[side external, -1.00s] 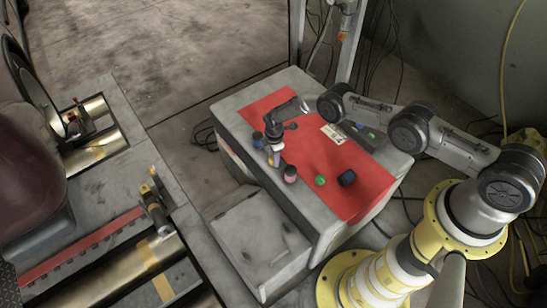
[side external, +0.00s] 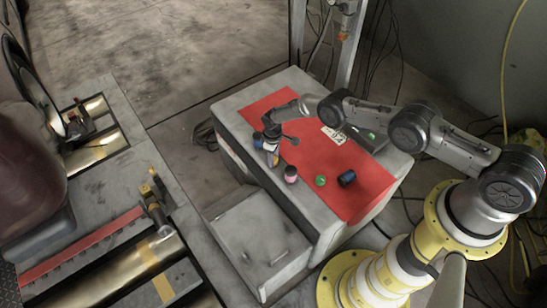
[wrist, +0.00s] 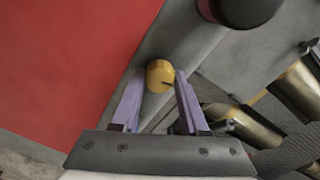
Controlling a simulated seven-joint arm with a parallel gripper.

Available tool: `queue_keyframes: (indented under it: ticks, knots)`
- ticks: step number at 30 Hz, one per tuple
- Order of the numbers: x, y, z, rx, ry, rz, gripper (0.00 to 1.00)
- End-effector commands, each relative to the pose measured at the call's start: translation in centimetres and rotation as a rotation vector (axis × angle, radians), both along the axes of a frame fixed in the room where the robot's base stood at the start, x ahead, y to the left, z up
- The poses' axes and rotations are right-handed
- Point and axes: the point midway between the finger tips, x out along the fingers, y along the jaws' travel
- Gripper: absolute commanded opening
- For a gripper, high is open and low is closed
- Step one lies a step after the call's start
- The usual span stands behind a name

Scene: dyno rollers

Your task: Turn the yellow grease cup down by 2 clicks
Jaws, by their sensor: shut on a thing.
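The yellow grease cup (wrist: 159,76) is between the two purple fingers of my gripper (wrist: 160,79) in the wrist view. It is round, with a short dark mark on its lower right. My gripper is shut on it. In the side view my gripper (side external: 271,156) is low at the left edge of the red mat, and the cup is mostly hidden there by the fingers and hand.
A blue cup (side external: 258,140) stands just left of my gripper. A pink cup with a dark top (side external: 291,173), a green cup (side external: 320,181) and a dark blue cup (side external: 347,179) stand to the right. The red mat's (side external: 318,152) middle is mostly bare.

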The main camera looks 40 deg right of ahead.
Motion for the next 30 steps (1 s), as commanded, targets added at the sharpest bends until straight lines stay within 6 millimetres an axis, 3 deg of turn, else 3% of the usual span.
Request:
queue_keyframes:
  ticks: [12,28,29,30]
  knots:
    - [-0.1,-0.1,-0.11,-0.001,0.003,-0.182,0.0]
    - [-0.13,-0.11,-0.13,-0.001,0.003,-0.204,0.0]
    - [-0.13,-0.11,-0.13,-0.001,0.003,-0.204,0.45]
    - [-0.13,-0.11,-0.13,-0.001,0.003,-0.204,0.53]
